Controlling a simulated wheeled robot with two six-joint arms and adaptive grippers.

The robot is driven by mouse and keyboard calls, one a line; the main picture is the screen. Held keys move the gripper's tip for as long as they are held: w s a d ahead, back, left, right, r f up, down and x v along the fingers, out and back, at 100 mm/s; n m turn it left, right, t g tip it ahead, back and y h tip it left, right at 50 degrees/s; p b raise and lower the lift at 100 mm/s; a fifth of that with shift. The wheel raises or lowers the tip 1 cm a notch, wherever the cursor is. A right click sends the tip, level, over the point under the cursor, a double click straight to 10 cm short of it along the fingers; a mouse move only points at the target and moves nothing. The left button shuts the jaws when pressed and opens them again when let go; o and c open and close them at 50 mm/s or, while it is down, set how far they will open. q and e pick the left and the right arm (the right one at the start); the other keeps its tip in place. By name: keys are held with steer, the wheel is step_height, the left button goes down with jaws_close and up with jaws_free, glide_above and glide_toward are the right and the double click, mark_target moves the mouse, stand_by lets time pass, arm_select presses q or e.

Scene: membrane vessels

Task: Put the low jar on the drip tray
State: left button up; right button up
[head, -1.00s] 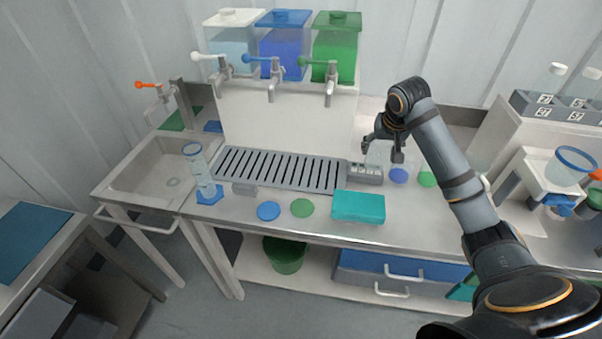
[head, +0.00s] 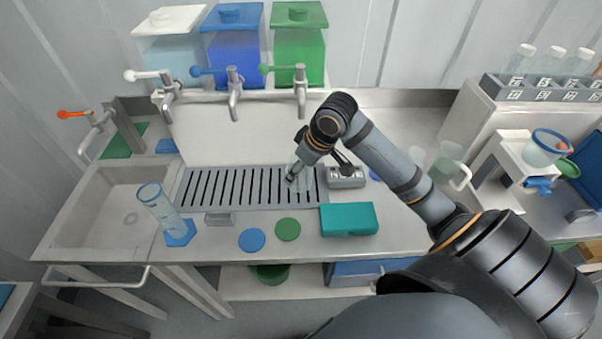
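The drip tray (head: 230,188) is a grey slotted rectangle on the counter below the taps. My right gripper (head: 298,176) is over its right end, its arm coming in from the right. A faint clear shape at its fingers looks like the low jar (head: 303,165), held between them. The jar is mostly hidden by the fingers, and I cannot tell whether it touches the tray. My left gripper is out of view.
Blue (head: 252,240) and green (head: 288,229) discs and a teal box (head: 349,219) lie in front. A grey block (head: 346,178) adjoins the tray's right end. Taps (head: 234,95) overhang behind.

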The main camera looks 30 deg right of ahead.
steer(key=w+d+f, duration=0.1)
steer(key=f, duration=0.1)
steer(key=w+d+f, duration=0.1)
steer(key=w+f, duration=0.1)
steer(key=w+d+f, duration=0.2)
steer(key=shift+w+f+p, duration=0.15)
steer(key=shift+f+p, duration=0.05)
steer(key=shift+p, duration=0.1)
steer(key=shift+w+d+f, duration=0.1)
steer(key=shift+f, duration=0.25)
step_height(320, 180, down, 2)
steer(key=shift+f+p, duration=0.25)
steer(key=shift+p, duration=0.3)
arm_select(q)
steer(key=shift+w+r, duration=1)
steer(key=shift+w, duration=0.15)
arm_select(e)
steer(key=shift+f, duration=0.1)
